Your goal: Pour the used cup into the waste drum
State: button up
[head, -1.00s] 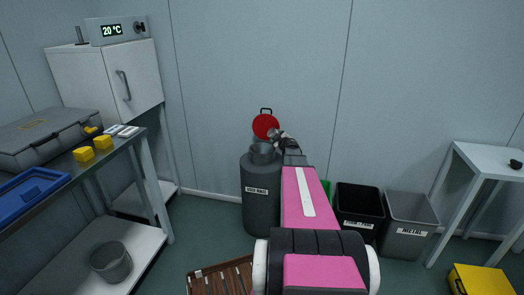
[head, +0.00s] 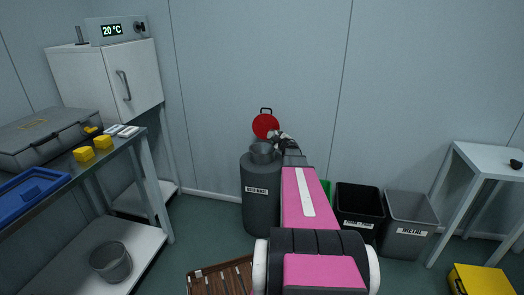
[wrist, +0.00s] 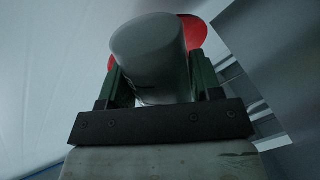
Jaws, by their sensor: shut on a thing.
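The waste drum (head: 257,205) is a dark grey cylinder with a white label, standing by the back wall. A grey funnel-like opening (head: 262,153) sits on its top, and its round red lid (head: 264,122) stands raised behind. My gripper (head: 281,138) is above the right side of the opening, small and partly hidden by my arm in the head view. In the wrist view my gripper (wrist: 154,88) is shut on a grey cup (wrist: 150,50), with a finger on each side and the red lid behind. The cup's contents are hidden, and its exact tilt is hard to tell.
A black bin (head: 360,203) and a grey metal bin (head: 410,220) stand right of the drum. A bench (head: 120,150) with a case and yellow blocks is at left, a grey bucket (head: 110,262) on its lower shelf. A white table (head: 490,160) is at right.

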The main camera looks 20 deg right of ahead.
jog(key=shift+r+n, duration=0.45)
jog(key=shift+n, duration=0.35)
dwell(0.9)
jog(key=shift+a+f+n, duration=0.15)
jog(key=shift+f+n, duration=0.25)
jog(key=shift+n, duration=0.4)
dwell(1.1)
jog(key=shift+a+r+n+h+p, duration=0.15)
jog(key=shift+a+r+n+p, duration=0.1)
jog(key=shift+a+n, duration=0.15)
jog(key=shift+a+r+n+h+p, duration=0.2)
jog(key=shift+a+n, duration=0.1)
jog(key=shift+a, duration=0.2)
dwell(1.0)
jog(key=shift+w+a+f+n+p, duration=0.15)
jog(key=shift+f+n+p, duration=0.25)
jog(key=shift+n, duration=0.3)
dwell(0.8)
jog(key=shift+r+m, duration=0.3)
jog(key=shift+m, duration=0.2)
jog(key=shift+d+m, duration=0.4)
jog(key=shift+d, duration=0.05)
jog(key=shift+d+f+m, duration=0.4)
jog(key=shift+d+m, duration=0.2)
jog(key=shift+d, duration=0.2)
jog(key=shift+a+r+m, duration=0.15)
jog(key=shift+r+m, duration=0.1)
jog(key=shift+m, duration=0.15)
